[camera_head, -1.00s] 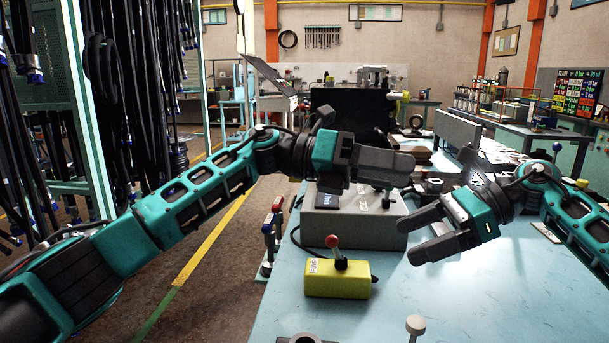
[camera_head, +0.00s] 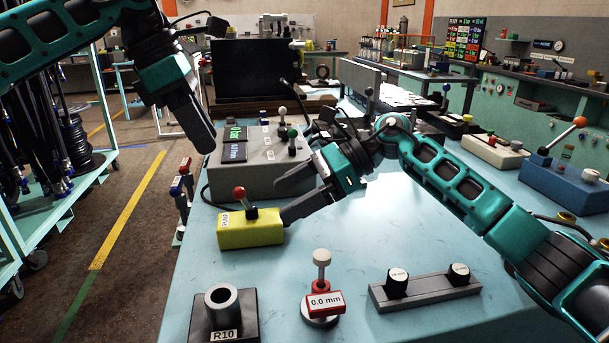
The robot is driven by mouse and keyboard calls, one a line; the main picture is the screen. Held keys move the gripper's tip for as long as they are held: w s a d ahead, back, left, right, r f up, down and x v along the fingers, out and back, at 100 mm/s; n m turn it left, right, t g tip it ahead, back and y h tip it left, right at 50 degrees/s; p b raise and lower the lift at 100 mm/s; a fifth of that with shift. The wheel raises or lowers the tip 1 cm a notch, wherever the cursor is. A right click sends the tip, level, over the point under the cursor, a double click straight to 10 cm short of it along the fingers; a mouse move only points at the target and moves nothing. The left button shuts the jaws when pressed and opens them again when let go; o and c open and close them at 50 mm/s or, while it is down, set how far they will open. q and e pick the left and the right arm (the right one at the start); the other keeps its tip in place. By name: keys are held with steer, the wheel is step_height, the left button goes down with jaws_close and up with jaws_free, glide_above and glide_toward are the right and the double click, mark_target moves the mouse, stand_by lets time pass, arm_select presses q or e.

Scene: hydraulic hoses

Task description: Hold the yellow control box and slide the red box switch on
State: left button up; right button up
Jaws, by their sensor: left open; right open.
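The yellow control box (camera_head: 262,232), labelled PUMP, lies on the light blue table at its left side. My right gripper (camera_head: 282,203) comes from the right, fingers apart and empty. Its lower fingertip is at the box's right end; I cannot tell if it touches. My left gripper (camera_head: 203,138) points downward, above and behind the yellow box, in front of the grey box's left end. It is open, but its fingers overlap in this view.
A grey control box (camera_head: 262,182) with several levers stands behind the yellow box. In front are a black R10 block (camera_head: 243,318), a 0.0 mm gauge (camera_head: 323,304) and a grey two-knob bar (camera_head: 430,292). A blue box (camera_head: 570,190) with an orange-red lever stands at right.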

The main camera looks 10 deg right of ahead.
mark_target(253, 217)
steer(key=x, duration=0.7)
steer(key=shift+c, duration=0.2)
